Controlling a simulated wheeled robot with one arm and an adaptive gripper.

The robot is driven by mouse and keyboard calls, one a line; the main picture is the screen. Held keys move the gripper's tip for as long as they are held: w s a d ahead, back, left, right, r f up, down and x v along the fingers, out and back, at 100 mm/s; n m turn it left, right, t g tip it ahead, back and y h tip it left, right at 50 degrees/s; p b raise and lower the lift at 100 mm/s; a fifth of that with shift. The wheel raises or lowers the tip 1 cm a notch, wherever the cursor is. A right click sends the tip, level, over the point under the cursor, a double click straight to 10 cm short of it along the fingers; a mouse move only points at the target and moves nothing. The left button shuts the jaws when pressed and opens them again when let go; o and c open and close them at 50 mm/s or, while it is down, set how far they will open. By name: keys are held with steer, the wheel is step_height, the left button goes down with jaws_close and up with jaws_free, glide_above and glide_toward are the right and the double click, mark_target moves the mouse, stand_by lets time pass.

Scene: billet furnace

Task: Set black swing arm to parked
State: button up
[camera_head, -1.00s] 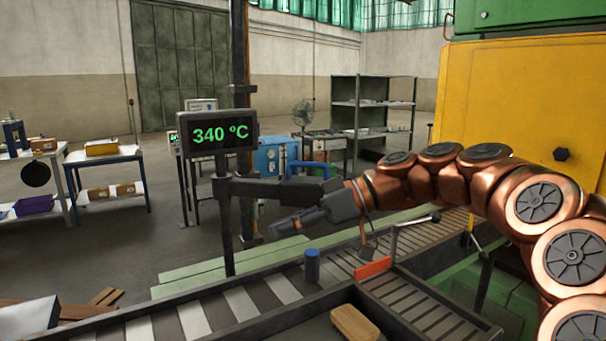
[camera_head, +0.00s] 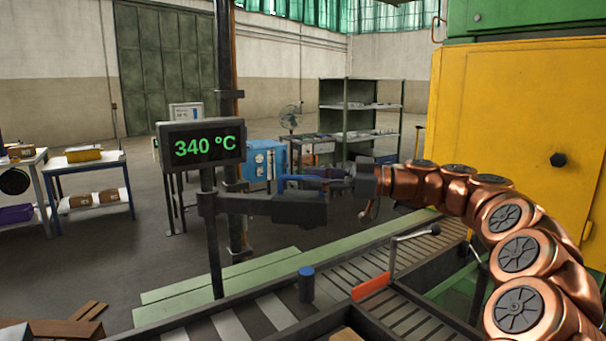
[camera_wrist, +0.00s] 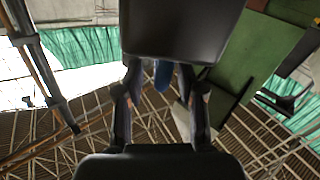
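The black swing arm (camera_head: 270,208) reaches right from the post that carries the 340 °C display. A blue handle (camera_head: 288,183) stands on top of its right end. My gripper (camera_head: 312,174) is level with the handle and comes at it from the right. In the wrist view, a dark block, likely the swing arm's end (camera_wrist: 180,28), fills the top middle. A bit of the blue handle (camera_wrist: 162,76) shows below it, between my two fingers. The fingers stand apart; I cannot tell whether they touch the handle.
The display (camera_head: 203,145) is left of the swing arm. A yellow cabinet (camera_head: 505,110) stands at the right.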

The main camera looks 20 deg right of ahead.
steer(key=shift+p+x, duration=0.3)
steer(key=shift+x, duration=1.1)
jaws_close()
